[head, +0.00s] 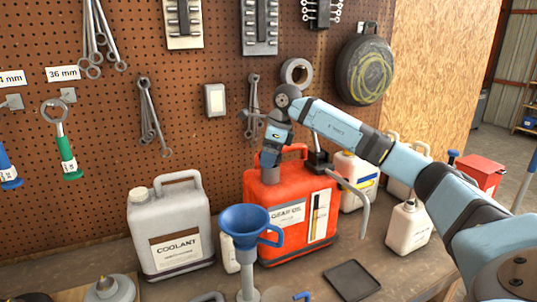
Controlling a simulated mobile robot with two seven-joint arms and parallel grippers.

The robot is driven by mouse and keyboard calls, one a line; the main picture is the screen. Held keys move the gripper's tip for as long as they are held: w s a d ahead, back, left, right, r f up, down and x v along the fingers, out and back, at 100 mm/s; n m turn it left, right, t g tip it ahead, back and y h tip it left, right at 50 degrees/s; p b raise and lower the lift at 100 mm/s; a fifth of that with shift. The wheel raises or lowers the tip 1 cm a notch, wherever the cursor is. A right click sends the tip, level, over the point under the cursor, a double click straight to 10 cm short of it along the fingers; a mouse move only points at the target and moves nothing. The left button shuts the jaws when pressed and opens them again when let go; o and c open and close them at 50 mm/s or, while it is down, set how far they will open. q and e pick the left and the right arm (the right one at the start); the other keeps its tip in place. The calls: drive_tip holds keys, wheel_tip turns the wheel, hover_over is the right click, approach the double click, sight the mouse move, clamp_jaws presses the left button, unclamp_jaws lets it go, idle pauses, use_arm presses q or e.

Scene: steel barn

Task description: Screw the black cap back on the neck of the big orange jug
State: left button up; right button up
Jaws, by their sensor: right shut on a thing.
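The big orange jug (259,215), labelled GEAR OIL, stands upright on the bench against the pegboard. My right gripper (270,155) points down over the jug's neck at its left top, beside the orange handle. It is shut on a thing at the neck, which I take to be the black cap. A grey-brown cylinder shows just below the fingers; I cannot tell whether it is cap or neck. How the cap sits on the neck is hidden. My left gripper is out of view.
A blue funnel (240,222) stands close in front of the jug. A grey coolant jug (178,245) is to the left. A small white jug (408,228) and a red box (482,174) are to the right. A dark tray (352,281) lies in front.

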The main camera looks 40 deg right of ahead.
drive_tip(key=shift+f, duration=0.15)
drive_tip(key=shift+f+b, duration=0.4)
drive_tip(key=shift+f, duration=0.2)
idle(0.6)
drive_tip(key=shift+r+m+h+p, duration=0.1)
drive_tip(key=shift+m+h+p, duration=0.2)
drive_tip(key=shift+m, duration=0.8)
drive_tip(key=m+h, duration=0.1)
drive_tip(key=m, duration=0.4)
drive_tip(key=shift+w+d+t+p, duration=0.1)
drive_tip(key=shift+d+t+p, duration=0.05)
drive_tip(key=shift+t+p, duration=0.25)
drive_tip(key=m+h, duration=0.1)
drive_tip(key=m, duration=0.1)
drive_tip(key=m+p, duration=0.1)
drive_tip(key=m, duration=0.2)
drive_tip(key=shift+d+h, duration=0.1)
drive_tip(key=shift+h, duration=0.3)
drive_tip(key=m+g+h, duration=0.1)
drive_tip(key=m, duration=0.3)
drive_tip(key=shift+d+m+p, duration=0.15)
drive_tip(key=shift+m+p, duration=0.15)
drive_tip(key=o, duration=1)
